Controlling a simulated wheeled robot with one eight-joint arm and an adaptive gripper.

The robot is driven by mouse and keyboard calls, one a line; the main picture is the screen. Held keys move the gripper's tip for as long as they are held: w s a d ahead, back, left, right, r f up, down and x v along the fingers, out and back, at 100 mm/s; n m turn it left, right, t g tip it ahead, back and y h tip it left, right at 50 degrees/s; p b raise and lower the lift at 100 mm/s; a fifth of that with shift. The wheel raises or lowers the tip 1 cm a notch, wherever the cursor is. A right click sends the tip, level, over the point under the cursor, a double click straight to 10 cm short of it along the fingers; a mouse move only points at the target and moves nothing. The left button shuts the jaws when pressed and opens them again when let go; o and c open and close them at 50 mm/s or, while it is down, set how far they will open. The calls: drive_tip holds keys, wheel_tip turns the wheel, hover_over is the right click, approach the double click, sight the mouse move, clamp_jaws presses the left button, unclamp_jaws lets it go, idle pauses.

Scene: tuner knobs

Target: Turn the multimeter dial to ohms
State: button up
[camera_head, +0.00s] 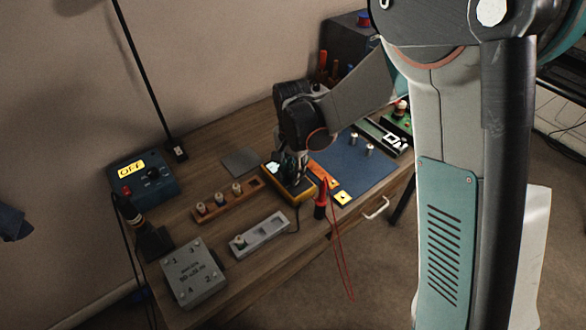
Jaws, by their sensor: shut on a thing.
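The multimeter (301,197), dark-faced with a yellow-orange case, lies on the wooden workbench near its front edge. Its small lit display (273,168) shows at the left, but I cannot read it. My gripper (293,175) points down over the multimeter's face and is shut on its dial. The fingers and wrist hide the dial and its markings, so its setting cannot be told. A red probe (320,200) with a red lead stands at the right of the multimeter, its lead hanging over the bench edge.
A wooden rack with knobs (227,202), a grey tray (259,236) and a numbered grey box (193,272) lie to the left. A blue unit labelled OFF (146,178) and a soldering stand (153,243) are farther left. A blue mat (360,170) lies right.

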drive_tip(key=shift+s+a, duration=0.1)
drive_tip(key=shift+a, duration=0.15)
drive_tip(key=o, duration=0.9)
drive_tip(key=shift+o, duration=0.8)
drive_tip(key=shift+a, duration=0.35)
drive_tip(key=shift+w+d+r, duration=0.2)
drive_tip(key=shift+w+r, duration=0.1)
drive_tip(key=shift+r, duration=0.2)
wheel_tip(320, 180, up, 11)
drive_tip(key=a, duration=0.1)
drive_tip(key=shift+w, duration=0.15)
